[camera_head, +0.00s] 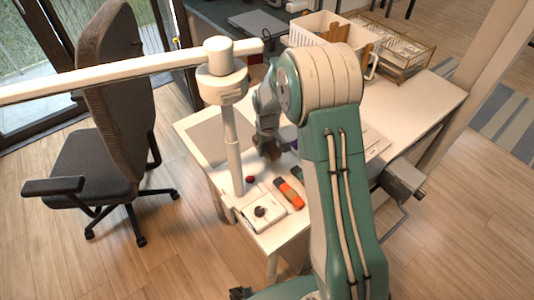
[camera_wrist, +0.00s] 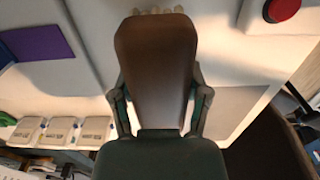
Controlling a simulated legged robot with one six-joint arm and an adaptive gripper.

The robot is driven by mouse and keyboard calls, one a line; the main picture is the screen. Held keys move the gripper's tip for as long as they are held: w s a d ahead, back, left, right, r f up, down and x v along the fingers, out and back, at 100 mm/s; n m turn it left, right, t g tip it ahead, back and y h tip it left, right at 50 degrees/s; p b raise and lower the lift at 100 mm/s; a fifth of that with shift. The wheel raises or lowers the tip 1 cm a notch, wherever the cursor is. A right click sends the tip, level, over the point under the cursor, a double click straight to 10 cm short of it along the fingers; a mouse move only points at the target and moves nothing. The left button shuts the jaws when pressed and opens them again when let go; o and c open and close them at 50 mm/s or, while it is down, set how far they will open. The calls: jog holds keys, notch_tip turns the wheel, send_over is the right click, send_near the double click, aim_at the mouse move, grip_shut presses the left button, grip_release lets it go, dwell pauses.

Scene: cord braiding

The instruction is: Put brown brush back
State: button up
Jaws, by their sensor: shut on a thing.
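The brown brush (camera_wrist: 157,65) fills the middle of the wrist view, with pale tufts showing at its far end. My gripper (camera_wrist: 160,92) is shut on it, one finger along each side. In the head view my gripper (camera_head: 268,143) points down over the white table (camera_head: 205,140), with the brush (camera_head: 272,152) small and dark below it. The brush appears to be above the tabletop, but I cannot tell the exact gap. My arm hides part of the table to the right.
A red button (camera_head: 250,179) stands near the white post (camera_head: 232,150). A black-knobbed white box (camera_head: 251,216) and an orange-and-dark tool (camera_head: 290,194) lie nearby. A white basket (camera_head: 307,35) and wire rack (camera_head: 405,55) stand at the back. An office chair (camera_head: 110,100) is left.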

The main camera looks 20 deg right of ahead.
notch_tip(320, 180, down, 3)
jog(key=o, duration=1.3)
jog(key=shift+c, duration=0.2)
notch_tip(320, 180, up, 8)
jog(key=shift+f, duration=0.15)
